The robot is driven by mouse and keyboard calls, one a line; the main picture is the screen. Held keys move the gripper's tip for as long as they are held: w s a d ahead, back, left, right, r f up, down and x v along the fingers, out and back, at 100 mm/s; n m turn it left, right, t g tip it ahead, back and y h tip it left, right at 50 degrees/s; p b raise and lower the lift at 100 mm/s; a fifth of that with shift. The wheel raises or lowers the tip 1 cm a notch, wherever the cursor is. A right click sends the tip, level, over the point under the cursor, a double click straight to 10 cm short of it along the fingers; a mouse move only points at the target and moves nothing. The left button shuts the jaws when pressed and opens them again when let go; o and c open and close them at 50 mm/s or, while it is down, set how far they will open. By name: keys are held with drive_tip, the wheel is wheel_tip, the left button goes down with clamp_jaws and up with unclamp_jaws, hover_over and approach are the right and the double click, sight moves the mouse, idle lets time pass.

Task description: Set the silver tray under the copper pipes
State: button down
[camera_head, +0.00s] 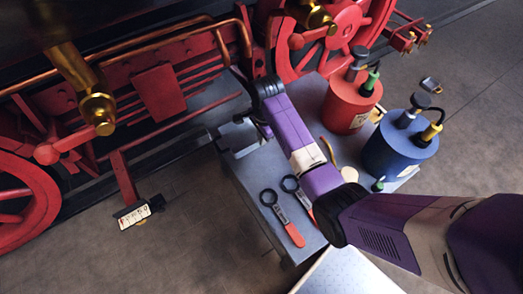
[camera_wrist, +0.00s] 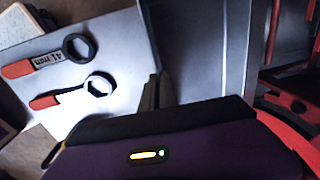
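The silver tray (camera_wrist: 203,45) appears in the wrist view as a grey metal surface with raised edges, beside the light table top. In the head view, a grey piece at the table's far left corner (camera_head: 240,142) is probably its edge, mostly hidden by my arm. My gripper (camera_wrist: 157,92) reaches down at the tray's near left edge; a dark finger shows there. I cannot tell whether it grips the tray. The copper pipes (camera_head: 150,39) run along the red locomotive frame, left of and beyond the gripper.
Two wrenches with red handles (camera_head: 283,218) lie on the grey table (camera_head: 245,190). A red canister (camera_head: 349,105) and a blue canister (camera_head: 398,150) stand at its right side. Red wheels (camera_head: 22,210) flank the frame.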

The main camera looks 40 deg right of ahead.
drive_tip(key=shift+w+f+b, duration=0.1)
drive_tip(key=shift+f+b, duration=0.55)
drive_tip(key=shift+f, duration=3.15)
drive_tip(key=shift+f, duration=0.1)
drive_tip(key=c, duration=1.6)
unclamp_jaws()
drive_tip(key=shift+f, duration=0.1)
drive_tip(key=shift+c, duration=0.2)
wheel_tip(320, 180, up, 12)
drive_tip(key=s+p, duration=0.1)
drive_tip(key=p, duration=0.1)
